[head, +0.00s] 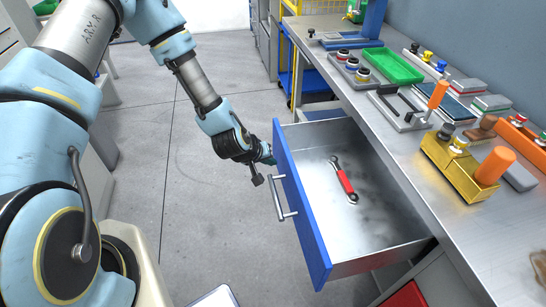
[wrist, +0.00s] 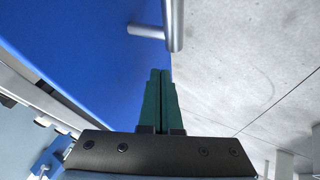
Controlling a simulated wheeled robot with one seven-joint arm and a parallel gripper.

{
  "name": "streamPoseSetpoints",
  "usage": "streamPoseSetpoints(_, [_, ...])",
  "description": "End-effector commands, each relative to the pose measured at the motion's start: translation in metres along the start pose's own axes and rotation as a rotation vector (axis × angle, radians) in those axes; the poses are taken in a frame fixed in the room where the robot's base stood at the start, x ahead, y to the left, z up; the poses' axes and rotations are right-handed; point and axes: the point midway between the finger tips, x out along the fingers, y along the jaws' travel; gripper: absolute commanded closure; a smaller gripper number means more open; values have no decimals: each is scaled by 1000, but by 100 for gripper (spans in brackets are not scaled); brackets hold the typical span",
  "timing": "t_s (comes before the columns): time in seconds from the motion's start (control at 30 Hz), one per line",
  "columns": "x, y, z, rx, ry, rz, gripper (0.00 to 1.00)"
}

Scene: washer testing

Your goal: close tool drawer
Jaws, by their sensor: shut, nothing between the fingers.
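The tool drawer (head: 385,236) under the workbench is pulled open. Its blue front (head: 304,213) faces my arm and carries a silver bar handle (head: 285,199). A wrench with a red grip (head: 344,180) lies on the drawer's metal floor. My gripper (head: 271,159) is at the far end of the blue front, beyond the handle, and is partly hidden by the wrist. In the wrist view my gripper's green fingers (wrist: 159,75) are together and empty. The handle (wrist: 172,25) shows just ahead of the fingertips, apart from them. The blue front (wrist: 85,50) is on the left there.
The workbench top (head: 400,150) above the drawer holds a green tray (head: 389,66), a yellow holder (head: 457,165) with an orange-handled item and several small fixtures. A blue and yellow cart (head: 308,75) stands behind the drawer. The grey floor (head: 195,200) left of the drawer is clear.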

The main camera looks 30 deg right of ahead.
Motion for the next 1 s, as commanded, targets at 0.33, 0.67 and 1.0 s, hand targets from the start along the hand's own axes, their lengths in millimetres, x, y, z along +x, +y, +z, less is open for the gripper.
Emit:
streamPoseSetpoints(0.33, [5,8,0,0,0,0,100])
streamPoseSetpoints(0.67, [8,14,1,1,-1,0,100])
streamPoseSetpoints(1.0, [38,70,2,7,1,5,100])
